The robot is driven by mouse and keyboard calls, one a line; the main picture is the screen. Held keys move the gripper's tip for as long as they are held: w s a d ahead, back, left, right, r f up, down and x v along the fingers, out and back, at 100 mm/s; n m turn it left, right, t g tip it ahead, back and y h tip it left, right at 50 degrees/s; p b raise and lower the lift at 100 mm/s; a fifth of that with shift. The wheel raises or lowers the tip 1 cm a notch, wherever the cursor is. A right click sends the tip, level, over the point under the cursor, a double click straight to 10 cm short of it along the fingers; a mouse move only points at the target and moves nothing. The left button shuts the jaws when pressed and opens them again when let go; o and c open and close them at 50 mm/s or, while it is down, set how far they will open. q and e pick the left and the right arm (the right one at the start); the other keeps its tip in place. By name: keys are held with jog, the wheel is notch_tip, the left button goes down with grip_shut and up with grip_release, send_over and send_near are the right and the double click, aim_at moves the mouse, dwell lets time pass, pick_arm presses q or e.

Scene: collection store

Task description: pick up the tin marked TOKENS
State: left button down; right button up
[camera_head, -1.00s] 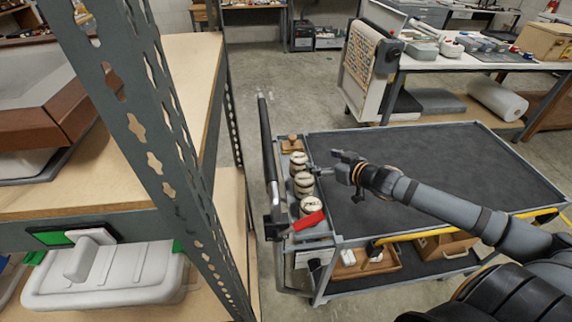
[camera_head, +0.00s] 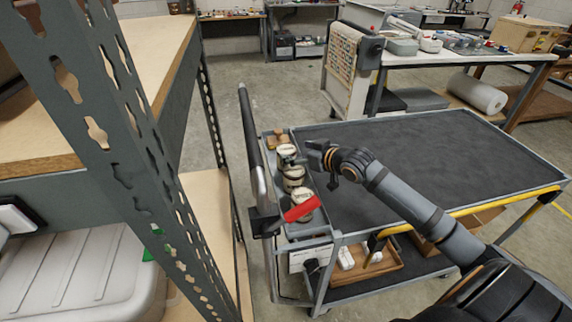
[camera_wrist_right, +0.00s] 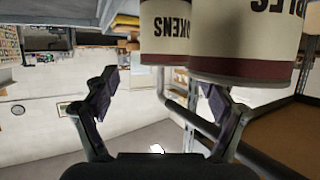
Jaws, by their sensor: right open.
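Three pale tins with dark bands stand in a row in the left end tray of the grey cart: a far tin (camera_head: 286,151), a middle tin (camera_head: 293,172) and a near tin (camera_head: 302,194). Their labels are too small to read there. In the right wrist view, which is upside down, the tin marked TOKENS (camera_wrist_right: 165,35) shows "OKENS", partly hidden by a larger-looking tin ending in "BLES" (camera_wrist_right: 242,40). My right gripper (camera_head: 314,160) is open and empty, close beside the far tin. Its fingers (camera_wrist_right: 158,92) also show in the wrist view. My left gripper is out of view.
The cart's dark top (camera_head: 410,165) is bare right of the tins. A red piece (camera_head: 302,208) lies against the near tin. The cart's push handle (camera_head: 253,150) runs left of the tins. A metal shelf post (camera_head: 130,150) stands further left. Small wooden blocks (camera_head: 277,138) sit behind the tins.

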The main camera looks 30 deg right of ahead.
aim_at(288, 149)
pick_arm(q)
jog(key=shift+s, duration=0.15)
pick_arm(e)
jog(key=shift+a, duration=0.1)
jog(key=shift+w, duration=0.15)
jog(key=x, duration=0.5)
jog(key=shift+a, duration=0.2)
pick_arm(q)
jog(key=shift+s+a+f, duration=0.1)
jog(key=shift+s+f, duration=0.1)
pick_arm(e)
jog(key=shift+c, duration=0.3)
jog(key=c, duration=1.5)
